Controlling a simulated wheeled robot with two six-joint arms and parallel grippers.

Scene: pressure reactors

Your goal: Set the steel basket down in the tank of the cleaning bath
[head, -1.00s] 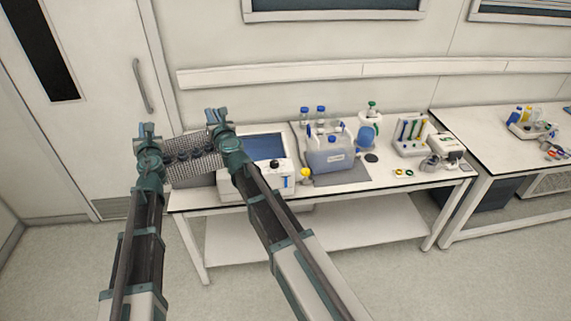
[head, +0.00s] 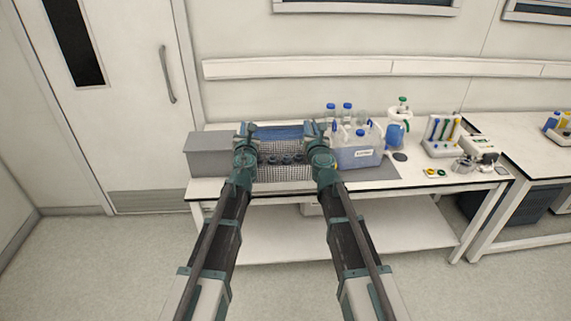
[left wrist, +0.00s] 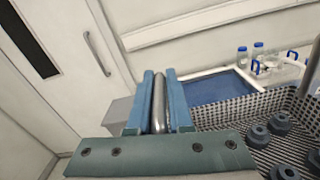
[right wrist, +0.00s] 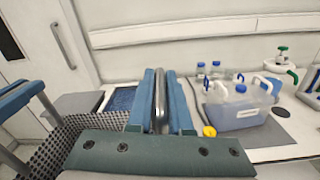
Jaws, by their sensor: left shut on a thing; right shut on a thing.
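The steel basket (head: 284,173), a perforated mesh tray with several dark round parts inside, hangs level between my two grippers. My left gripper (head: 247,130) is shut on its left handle, a steel bar seen in the left wrist view (left wrist: 160,103). My right gripper (head: 316,130) is shut on its right handle, which shows in the right wrist view (right wrist: 160,103). The cleaning bath's blue tank (head: 279,132) shows just beyond the basket, and its white rim shows in the left wrist view (left wrist: 205,74). The basket and arms hide the bath's front.
A grey box (head: 208,157) stands left of the bath. Close to the right of my right gripper is a blue-filled jug (head: 358,155) on a grey mat, with blue-capped bottles (head: 346,110) behind. A wall rail (head: 300,67) runs behind the table (head: 420,185).

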